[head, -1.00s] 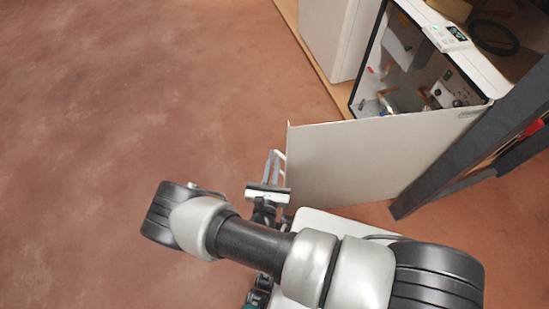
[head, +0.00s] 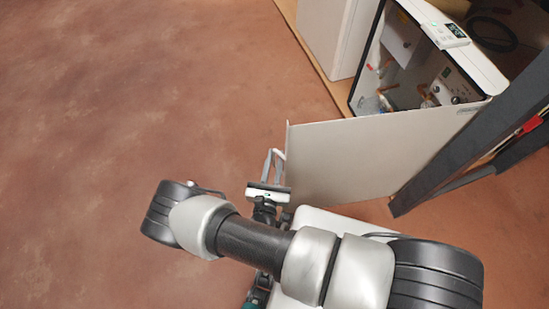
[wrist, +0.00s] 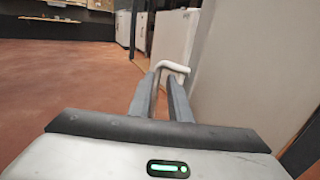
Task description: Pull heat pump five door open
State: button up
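The heat pump door (head: 370,155) is a flat white panel that stands swung wide open. The white heat pump cabinet (head: 485,67) is at the top right, with its inside showing. In the wrist view the door (wrist: 245,70) fills the right side. A pale bent handle (wrist: 174,66) is near its free edge, at my fingertips. My gripper (head: 272,157) is beside the door's free edge, and its fingers also show in the wrist view (wrist: 164,80). The fingers are a little apart and appear shut on the handle. The exact contact is small and partly hidden.
Another white unit (head: 327,35) stands left of the open cabinet. A dark grey post (head: 470,130) rises close to the door's right end. The reddish-brown floor (head: 130,100) to the left is clear.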

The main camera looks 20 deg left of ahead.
jog(key=s+d+p, duration=0.1)
jog(key=s+d, duration=0.1)
jog(key=s, duration=1.5)
jog(key=shift+s+d, duration=0.15)
jog(key=shift+d, duration=0.15)
jog(key=w+d+r+m+g+h, duration=0.25)
jog(key=w+r+m+h, duration=0.2)
jog(key=r, duration=0.25)
jog(key=w+d+r+m+g+h, duration=0.1)
jog(key=w+r+m+g+h, duration=0.2)
jog(key=r+m+h, duration=0.3)
jog(key=w+d+r+m+g+h, duration=0.2)
jog(key=w+r+m+g+h, duration=0.15)
jog(key=r+m, duration=0.35)
jog(key=w+d+r+m+g+y, duration=0.1)
jog(key=w+d+r+m+g, duration=0.1)
jog(key=d+r+m+g, duration=0.55)
jog(key=s+d+r+m+t+y, duration=0.2)
jog(key=d+r+m+y, duration=0.4)
jog(key=r, duration=0.5)
jog(key=s+d+r+m+t+y, duration=0.2)
jog(key=s+d+r+m+y, duration=0.15)
jog(key=d+r+m, duration=0.5)
notch_tip(320, 180, up, 22)
jog(key=a+n+p, duration=0.1)
jog(key=p, duration=2)
jog(key=shift+w+a+n+y, duration=0.3)
jog(key=shift+n+y, duration=0.05)
jog(key=shift+y, duration=0.1)
